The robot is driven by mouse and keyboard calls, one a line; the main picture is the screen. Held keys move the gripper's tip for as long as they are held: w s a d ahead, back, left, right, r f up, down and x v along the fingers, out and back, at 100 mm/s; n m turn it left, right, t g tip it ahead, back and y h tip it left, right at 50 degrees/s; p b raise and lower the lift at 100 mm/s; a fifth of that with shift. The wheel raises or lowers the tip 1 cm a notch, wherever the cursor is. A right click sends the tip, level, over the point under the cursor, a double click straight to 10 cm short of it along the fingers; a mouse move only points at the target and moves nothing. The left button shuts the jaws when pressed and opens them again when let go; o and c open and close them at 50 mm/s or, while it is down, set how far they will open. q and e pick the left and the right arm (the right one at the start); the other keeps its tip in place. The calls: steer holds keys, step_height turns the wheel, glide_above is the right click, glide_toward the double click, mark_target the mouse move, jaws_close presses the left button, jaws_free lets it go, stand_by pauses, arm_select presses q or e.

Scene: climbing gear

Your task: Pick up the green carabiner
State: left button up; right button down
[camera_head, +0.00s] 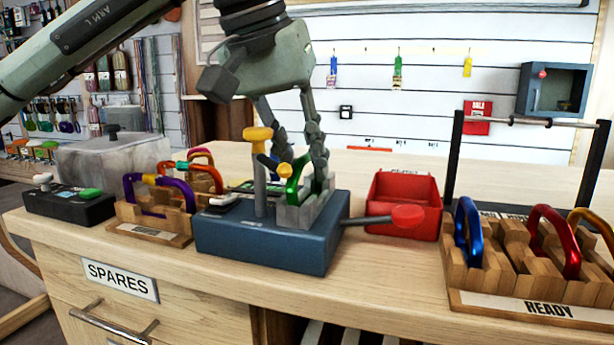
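The green carabiner (293,187) stands upright in a grey slotted holder (301,213) on top of a blue box-shaped fixture (262,240). My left gripper (303,168) comes down from above onto the carabiner. Its fingers are apart, one on the left behind the yellow-tipped lever and one on the right of the carabiner. Contact with the carabiner is not clear. Part of the carabiner is hidden by the lever and the holder. My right gripper is not in view.
A red bin (405,205) stands behind the handle. Wooden racks hold carabiners at left (150,226) and right (520,290).

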mark_target(305, 155)
arm_select(q)
steer(key=shift+w+d+f, duration=0.1)
steer(key=shift+f, duration=0.1)
jaws_close()
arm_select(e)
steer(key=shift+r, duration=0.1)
arm_select(q)
steer(key=shift+r, duration=0.15)
